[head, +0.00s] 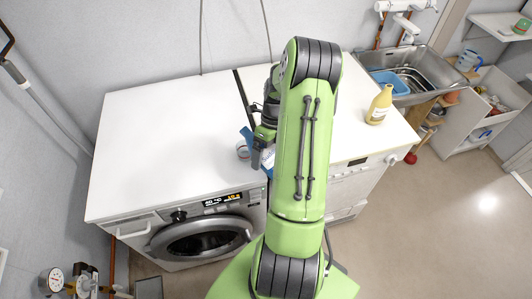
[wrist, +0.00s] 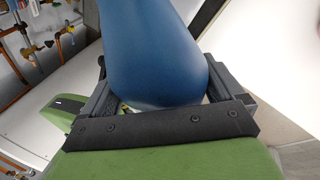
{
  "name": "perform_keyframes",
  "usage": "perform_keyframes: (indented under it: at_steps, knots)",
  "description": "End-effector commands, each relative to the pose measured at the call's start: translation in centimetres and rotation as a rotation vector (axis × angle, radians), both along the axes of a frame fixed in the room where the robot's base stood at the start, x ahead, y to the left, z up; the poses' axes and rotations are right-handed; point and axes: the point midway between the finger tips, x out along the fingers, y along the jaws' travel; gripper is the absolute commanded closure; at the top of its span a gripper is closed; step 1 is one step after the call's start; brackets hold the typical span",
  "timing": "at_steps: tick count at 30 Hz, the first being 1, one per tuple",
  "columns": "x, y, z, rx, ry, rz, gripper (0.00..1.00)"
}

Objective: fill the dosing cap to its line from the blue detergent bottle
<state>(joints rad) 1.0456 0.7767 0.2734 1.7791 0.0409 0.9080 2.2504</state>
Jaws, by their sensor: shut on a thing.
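The blue detergent bottle (head: 247,136) shows in the head view beside my arm, with part of it hidden behind my gripper (head: 262,148). It looks tilted and held above the washing machine top. In the wrist view the smooth blue bottle (wrist: 155,45) fills the space between the two dark fingers of my gripper (wrist: 158,90), which is shut on it. A small round whitish cup, seemingly the dosing cap (head: 242,151), stands on the white top just left of my gripper. Its line and the level inside are too small to make out.
A yellow bottle (head: 379,104) stands on the right-hand white top, beyond my arm. A metal sink (head: 415,70) with a blue tub (head: 392,84) lies at the back right. The left white top (head: 165,135) is clear. The washing machine (head: 195,235) is below it.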

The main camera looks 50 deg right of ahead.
Motion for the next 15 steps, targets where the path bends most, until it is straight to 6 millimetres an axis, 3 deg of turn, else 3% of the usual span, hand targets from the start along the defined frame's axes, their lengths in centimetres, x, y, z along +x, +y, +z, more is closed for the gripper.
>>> perform_keyframes:
  at_steps: [15]
  knots:
    - [-0.09,0.01,1.15,0.006,0.084,0.0,0.8]
